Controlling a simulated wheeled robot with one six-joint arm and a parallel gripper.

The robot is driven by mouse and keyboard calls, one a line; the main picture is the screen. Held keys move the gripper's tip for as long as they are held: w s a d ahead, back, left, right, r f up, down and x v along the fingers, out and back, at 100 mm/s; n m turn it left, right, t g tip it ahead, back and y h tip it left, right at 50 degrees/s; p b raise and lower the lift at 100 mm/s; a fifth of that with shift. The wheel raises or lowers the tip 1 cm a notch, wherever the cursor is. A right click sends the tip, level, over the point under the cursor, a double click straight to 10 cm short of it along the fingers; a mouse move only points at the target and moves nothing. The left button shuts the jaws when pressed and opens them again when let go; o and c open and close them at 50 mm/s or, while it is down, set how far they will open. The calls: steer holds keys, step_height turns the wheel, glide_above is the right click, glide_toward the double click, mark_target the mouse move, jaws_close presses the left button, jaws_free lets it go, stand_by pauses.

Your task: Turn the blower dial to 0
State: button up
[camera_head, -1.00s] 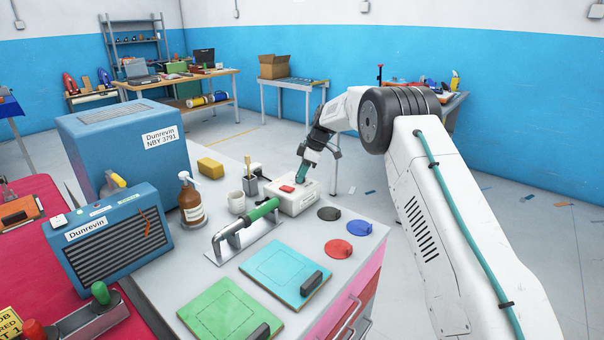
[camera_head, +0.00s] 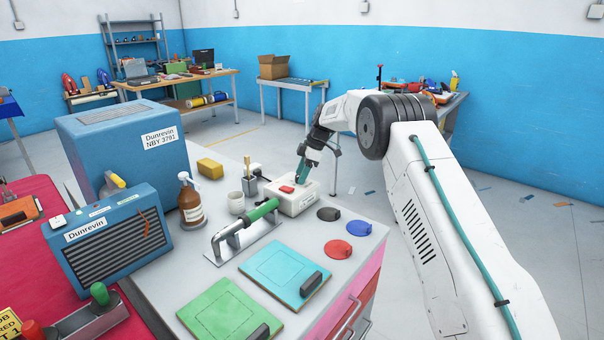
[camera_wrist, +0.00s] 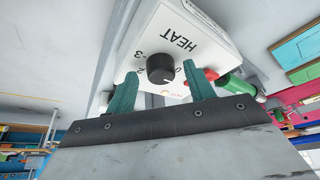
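A white control box (camera_head: 297,203) with a red part on top stands at the back right of the grey bench. In the wrist view the box (camera_wrist: 205,38) carries the word HEAT, upside down, and a round black dial (camera_wrist: 160,68). Printed digits including 2, 3 and 0 are partly visible around the dial. My gripper (camera_wrist: 159,72) is open, with one teal finger on each side of the dial and gaps visible between. The dial's pointer setting is not clear. In the head view my gripper (camera_head: 301,175) is at the box's far side, and the dial is hidden.
A green-handled metal clamp or lever (camera_head: 240,232) stands left of the box. A spray bottle (camera_head: 190,203), a cup (camera_head: 236,203) and a brush holder (camera_head: 250,187) are nearby. Blue Dunrevin machines (camera_head: 125,150) stand left. Coloured discs (camera_head: 338,249) lie in front.

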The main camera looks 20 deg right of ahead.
steer(key=shift+a, duration=0.1)
steer(key=v, duration=0.7)
steer(key=shift+d+r, duration=0.25)
steer(key=shift+r, duration=0.05)
